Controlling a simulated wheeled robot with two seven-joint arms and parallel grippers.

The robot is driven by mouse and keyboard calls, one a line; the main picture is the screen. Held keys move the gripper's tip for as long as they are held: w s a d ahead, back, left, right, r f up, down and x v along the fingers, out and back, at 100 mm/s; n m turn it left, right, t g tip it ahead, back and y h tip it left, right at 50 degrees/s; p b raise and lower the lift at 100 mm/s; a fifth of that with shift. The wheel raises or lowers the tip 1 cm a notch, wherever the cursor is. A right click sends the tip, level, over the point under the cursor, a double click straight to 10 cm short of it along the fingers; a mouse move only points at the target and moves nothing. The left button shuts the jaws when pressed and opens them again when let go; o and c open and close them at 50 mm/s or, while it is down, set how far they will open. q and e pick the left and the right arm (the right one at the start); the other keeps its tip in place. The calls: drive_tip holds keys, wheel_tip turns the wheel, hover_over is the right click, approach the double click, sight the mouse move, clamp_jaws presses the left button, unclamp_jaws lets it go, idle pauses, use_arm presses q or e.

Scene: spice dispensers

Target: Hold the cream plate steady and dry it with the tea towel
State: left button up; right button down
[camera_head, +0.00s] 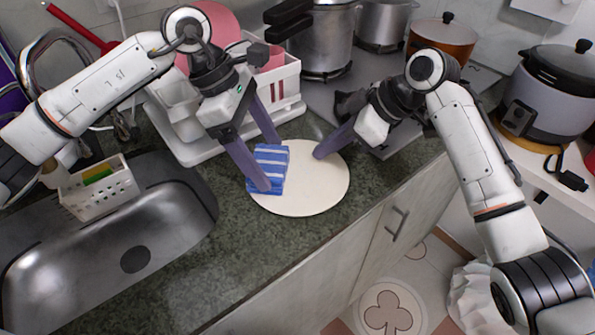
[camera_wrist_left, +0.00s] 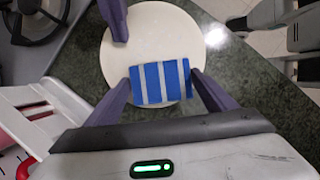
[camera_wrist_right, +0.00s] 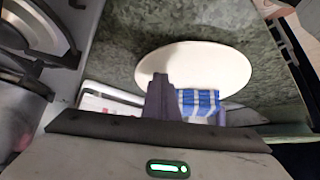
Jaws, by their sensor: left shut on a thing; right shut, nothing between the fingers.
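The cream plate (camera_head: 315,190) lies flat on the dark green counter; it also shows in the left wrist view (camera_wrist_left: 150,40) and the right wrist view (camera_wrist_right: 225,68). The blue and white striped tea towel (camera_head: 268,165) covers the left part of the plate. My left gripper (camera_head: 268,163) is shut on the towel, a finger at either side of it, as the left wrist view shows. My right gripper (camera_head: 320,154) is shut and empty, its fingertips at the plate's upper right rim. Whether they press on the plate cannot be told.
The sink (camera_head: 125,245) is left of the plate, with a white sponge caddy (camera_head: 100,190) at its edge. A white dish rack (camera_head: 190,150) stands behind the left gripper. The stove with pots (camera_head: 320,45) is at the back. Counter in front of the plate is clear.

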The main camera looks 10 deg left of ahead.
use_arm(q)
drive_tip(key=shift+s+d, duration=0.1)
drive_tip(key=shift+s, duration=0.85)
drive_tip(key=shift+w+f, duration=0.1)
drive_tip(key=shift+w, duration=3.45)
drive_tip(key=shift+s+d, duration=0.2)
drive_tip(key=shift+s, duration=1.55)
drive_tip(key=shift+s+d, duration=0.15)
drive_tip(key=shift+s, duration=1.6)
drive_tip(key=shift+w, duration=3.5)
drive_tip(key=shift+s+a+r, duration=0.1)
drive_tip(key=shift+s, duration=0.8)
drive_tip(key=shift+s+a+r, duration=0.1)
drive_tip(key=shift+s, duration=0.75)
drive_tip(key=shift+s+a+f, duration=0.1)
drive_tip(key=shift+s+f, duration=0.05)
drive_tip(key=shift+s, duration=1.65)
drive_tip(key=shift+r, duration=3.55)
